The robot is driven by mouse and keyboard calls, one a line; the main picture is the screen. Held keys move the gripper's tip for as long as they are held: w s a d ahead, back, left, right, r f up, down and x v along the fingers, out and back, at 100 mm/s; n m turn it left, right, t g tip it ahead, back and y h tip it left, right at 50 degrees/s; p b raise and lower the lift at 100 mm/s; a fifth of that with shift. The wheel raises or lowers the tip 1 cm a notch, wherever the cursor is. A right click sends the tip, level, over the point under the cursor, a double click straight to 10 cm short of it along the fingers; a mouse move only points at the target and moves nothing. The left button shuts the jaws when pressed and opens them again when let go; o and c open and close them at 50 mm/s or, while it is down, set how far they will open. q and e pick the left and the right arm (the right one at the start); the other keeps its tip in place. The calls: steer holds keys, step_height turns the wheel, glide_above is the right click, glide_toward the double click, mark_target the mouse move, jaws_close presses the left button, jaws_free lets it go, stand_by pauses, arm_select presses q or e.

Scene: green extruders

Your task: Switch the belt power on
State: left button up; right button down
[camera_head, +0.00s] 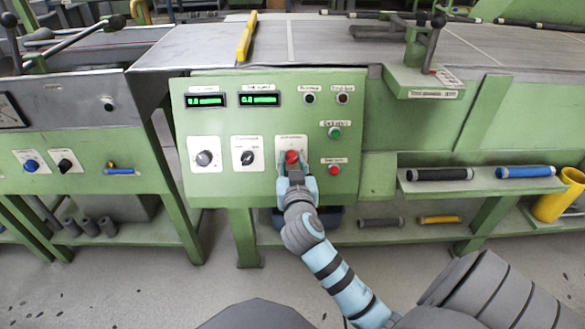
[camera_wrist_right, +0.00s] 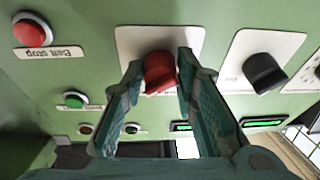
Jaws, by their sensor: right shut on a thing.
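A red rotary knob (camera_head: 292,157) sits on a white plate in the green control panel (camera_head: 225,185). My right gripper (camera_head: 293,167) is at this knob, coming from below. In the right wrist view, which is upside down, the red knob (camera_wrist_right: 160,72) lies between the two teal fingertips of my right gripper (camera_wrist_right: 160,75), one on each side. The gripper is shut on it. The fingers hide part of the plate, and I cannot read the knob's setting. My left gripper is not in view.
A green button (camera_head: 333,132) and a red belt stop button (camera_head: 334,170) are to the right of the knob. A black knob (camera_head: 247,157) and a grey knob (camera_head: 204,158) are to the left. Two lit green displays (camera_head: 259,99) are above. A shelf (camera_head: 480,186) holds tools.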

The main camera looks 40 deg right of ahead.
steer(key=shift+f+m+b, duration=0.1)
steer(key=shift+m+b, duration=0.2)
steer(key=shift+m, duration=0.4)
steer(key=c, duration=1.3)
jaws_free()
steer(key=shift+a, duration=0.1)
step_height(320, 180, up, 10)
steer(key=shift+w+r, duration=0.1)
